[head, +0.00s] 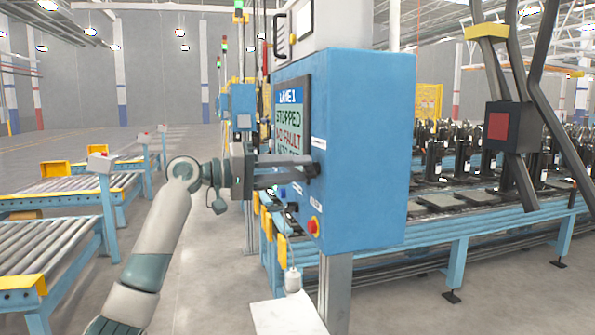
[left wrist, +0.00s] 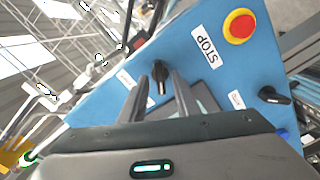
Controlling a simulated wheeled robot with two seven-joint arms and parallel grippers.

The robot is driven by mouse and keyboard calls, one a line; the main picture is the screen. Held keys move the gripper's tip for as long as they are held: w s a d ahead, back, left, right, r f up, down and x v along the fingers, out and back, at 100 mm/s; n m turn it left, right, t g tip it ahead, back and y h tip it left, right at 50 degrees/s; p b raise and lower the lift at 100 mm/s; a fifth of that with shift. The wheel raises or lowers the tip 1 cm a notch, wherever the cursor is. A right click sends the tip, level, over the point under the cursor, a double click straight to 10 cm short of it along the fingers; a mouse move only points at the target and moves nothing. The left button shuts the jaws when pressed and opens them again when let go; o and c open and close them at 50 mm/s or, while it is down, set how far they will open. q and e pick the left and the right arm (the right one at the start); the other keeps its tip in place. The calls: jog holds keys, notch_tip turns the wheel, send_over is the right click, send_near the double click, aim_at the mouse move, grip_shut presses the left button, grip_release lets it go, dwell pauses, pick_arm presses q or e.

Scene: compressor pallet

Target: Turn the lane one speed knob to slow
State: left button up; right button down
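A blue control box (head: 365,150) carries a screen (head: 290,115) reading LANE 1, STOPPED, NO FAULT. My left gripper (head: 312,167) is at the box's control face, below the screen, with its fingers apart. In the left wrist view, a black knob (left wrist: 160,75) with a pale mark lies between the tips of my left gripper (left wrist: 160,80). Gaps seem to show on both sides of it, but contact is hard to judge. Its label is partly hidden and unreadable. A second black knob (left wrist: 272,95) sits farther right. My right gripper is not in view.
A red stop button with a yellow ring (left wrist: 240,27) is near the knobs and also shows in the head view (head: 313,226). A blue button (left wrist: 282,133) is at the right. Roller conveyors (head: 75,185) stand left; a line of compressors (head: 490,160) stands right.

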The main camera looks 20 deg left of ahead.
pick_arm(q)
jog(key=b+v, duration=0.7)
jog(key=v, duration=1)
